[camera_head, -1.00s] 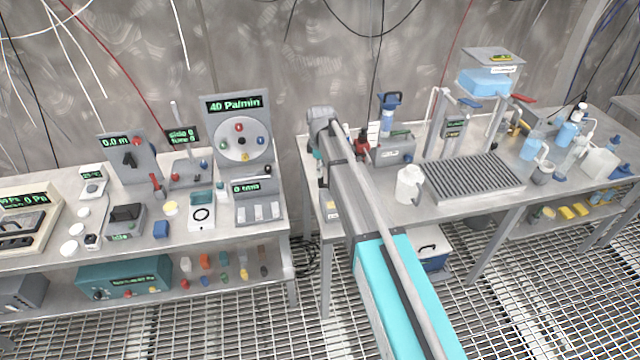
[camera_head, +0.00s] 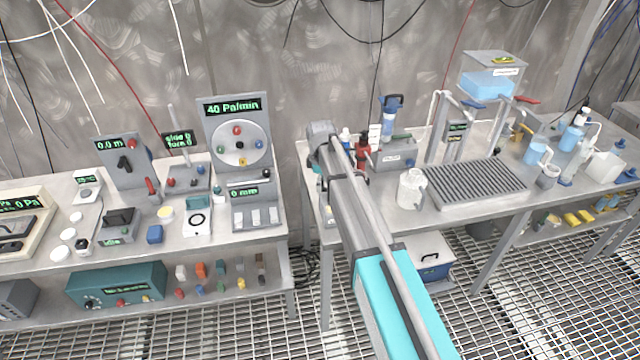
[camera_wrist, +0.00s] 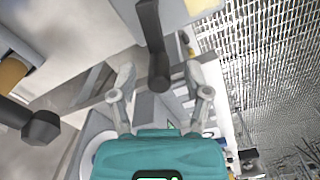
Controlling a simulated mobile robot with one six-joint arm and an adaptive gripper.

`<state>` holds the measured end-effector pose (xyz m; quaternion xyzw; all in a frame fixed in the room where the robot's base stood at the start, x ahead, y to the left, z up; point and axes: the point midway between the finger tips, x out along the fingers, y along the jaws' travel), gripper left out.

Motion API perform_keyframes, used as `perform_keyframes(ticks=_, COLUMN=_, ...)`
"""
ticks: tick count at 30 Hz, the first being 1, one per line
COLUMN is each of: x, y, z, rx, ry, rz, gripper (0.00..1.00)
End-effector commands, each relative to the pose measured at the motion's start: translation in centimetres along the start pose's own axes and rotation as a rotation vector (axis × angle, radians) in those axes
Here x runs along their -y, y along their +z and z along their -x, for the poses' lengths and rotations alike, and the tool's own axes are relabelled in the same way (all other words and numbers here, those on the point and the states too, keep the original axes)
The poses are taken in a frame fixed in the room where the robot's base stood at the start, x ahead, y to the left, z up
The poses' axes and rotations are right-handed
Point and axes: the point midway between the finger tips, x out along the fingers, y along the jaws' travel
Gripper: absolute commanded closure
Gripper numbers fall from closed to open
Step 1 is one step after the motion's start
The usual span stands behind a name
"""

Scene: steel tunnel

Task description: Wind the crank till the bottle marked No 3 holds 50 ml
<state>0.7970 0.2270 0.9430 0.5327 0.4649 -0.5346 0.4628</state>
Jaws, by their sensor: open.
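My gripper (camera_wrist: 158,78) is open in the wrist view, its two fingers apart. A dark lever with a rounded end (camera_wrist: 157,45), which looks like a crank handle, reaches down between the fingers; I cannot tell whether they touch it. In the head view my arm hides the gripper and the handle at the left end of the right table (camera_head: 465,213). A small white bottle (camera_head: 345,134) and a red item (camera_head: 363,152) stand beside my wrist. No label reading No 3 is legible, so I cannot pick out that bottle or its level.
A dark knobbed part (camera_wrist: 40,127) is close at the wrist view's left. On the right table are a grey box (camera_head: 397,158), a white jug (camera_head: 410,190) and a ribbed tray (camera_head: 474,184). The left bench (camera_head: 110,262) is crowded with instruments. A gap separates the tables.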

Motion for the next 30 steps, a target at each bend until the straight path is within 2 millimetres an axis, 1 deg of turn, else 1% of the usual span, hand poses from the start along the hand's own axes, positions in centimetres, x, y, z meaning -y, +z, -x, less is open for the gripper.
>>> perform_keyframes(ticks=4, x=0.00, y=-0.01, z=0.02, rx=0.000, ry=0.000, rz=0.000, gripper=0.38)
perform_keyframes(ticks=5, x=0.00, y=-0.01, z=0.02, rx=0.000, ry=0.000, rz=0.000, gripper=0.41)
perform_keyframes(ticks=6, x=0.00, y=-0.01, z=0.02, rx=0.000, ry=0.000, rz=0.000, gripper=0.49)
perform_keyframes(ticks=11, x=0.01, y=-0.01, z=0.02, rx=0.000, ry=0.000, rz=0.000, gripper=0.79)
perform_keyframes(ticks=12, x=0.01, y=-0.01, z=0.02, rx=0.000, ry=0.000, rz=0.000, gripper=0.86)
perform_keyframes(ticks=14, x=0.00, y=-0.01, z=0.02, rx=0.000, ry=0.000, rz=0.000, gripper=0.97)
perform_keyframes(ticks=15, x=0.00, y=-0.01, z=0.02, rx=0.000, ry=0.000, rz=0.000, gripper=1.00)
perform_keyframes(ticks=17, x=0.01, y=-0.01, z=0.02, rx=0.000, ry=0.000, rz=0.000, gripper=1.00)
perform_keyframes(ticks=18, x=-0.06, y=-0.42, z=0.02, rx=0.000, ry=0.000, rz=0.000, gripper=1.00)
perform_keyframes(ticks=22, x=-0.03, y=-0.02, z=0.02, rx=-0.001, ry=0.000, rz=-0.002, gripper=1.00)
perform_keyframes(ticks=30, x=-0.08, y=0.12, z=0.02, rx=-0.002, ry=0.000, rz=-0.006, gripper=1.00)
